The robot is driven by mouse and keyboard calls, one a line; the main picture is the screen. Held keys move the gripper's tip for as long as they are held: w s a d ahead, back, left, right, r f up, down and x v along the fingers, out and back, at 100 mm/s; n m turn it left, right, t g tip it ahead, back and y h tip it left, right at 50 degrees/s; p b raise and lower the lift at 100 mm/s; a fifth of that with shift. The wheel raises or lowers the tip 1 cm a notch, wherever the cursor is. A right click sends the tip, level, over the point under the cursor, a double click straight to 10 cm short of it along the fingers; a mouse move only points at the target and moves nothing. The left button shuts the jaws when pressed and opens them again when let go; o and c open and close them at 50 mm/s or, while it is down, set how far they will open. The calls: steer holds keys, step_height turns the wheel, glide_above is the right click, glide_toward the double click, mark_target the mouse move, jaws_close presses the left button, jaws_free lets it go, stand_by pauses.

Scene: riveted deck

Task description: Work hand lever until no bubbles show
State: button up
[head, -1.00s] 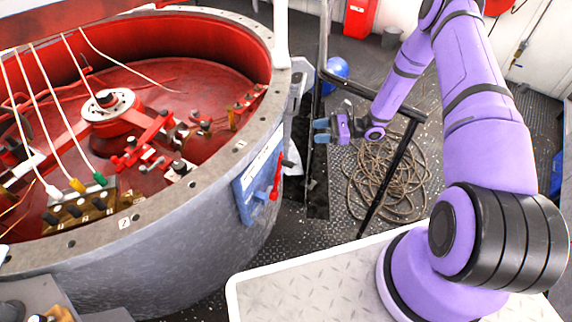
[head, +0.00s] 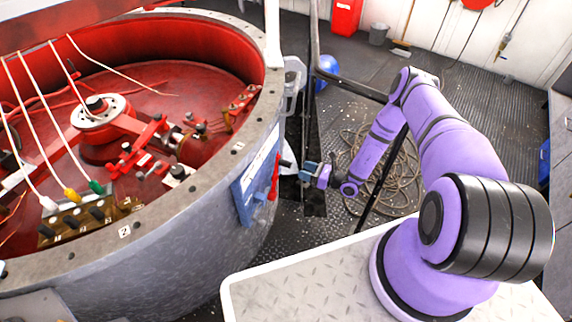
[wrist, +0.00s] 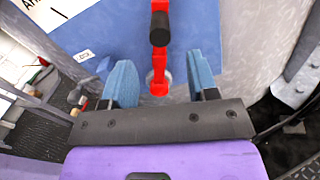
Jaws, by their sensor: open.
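The hand lever (head: 274,178) is red with a black grip and is mounted on a blue panel (head: 246,192) on the outside of the round grey tank. In the wrist view the red lever (wrist: 159,60) stands in front of the panel, its black grip (wrist: 159,29) pointing toward the camera. My gripper (head: 307,172) is just right of the lever. Its blue fingers (wrist: 160,66) are open, one on each side of the lever, and seem apart from it. Pale hoses (head: 37,130) run to a brass block (head: 75,223); any bubbles are too small to tell.
The tank rim (head: 190,212) curves close to my gripper. A black rail (head: 383,178) stands beside my arm, and coiled rope (head: 405,190) lies on the deck behind it. A blue ball (head: 327,66) is farther back. Open deck lies at back right.

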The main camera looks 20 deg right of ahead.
mark_target(279, 162)
steer(key=x, duration=0.8)
steer(key=shift+w+a, duration=0.15)
jaws_close()
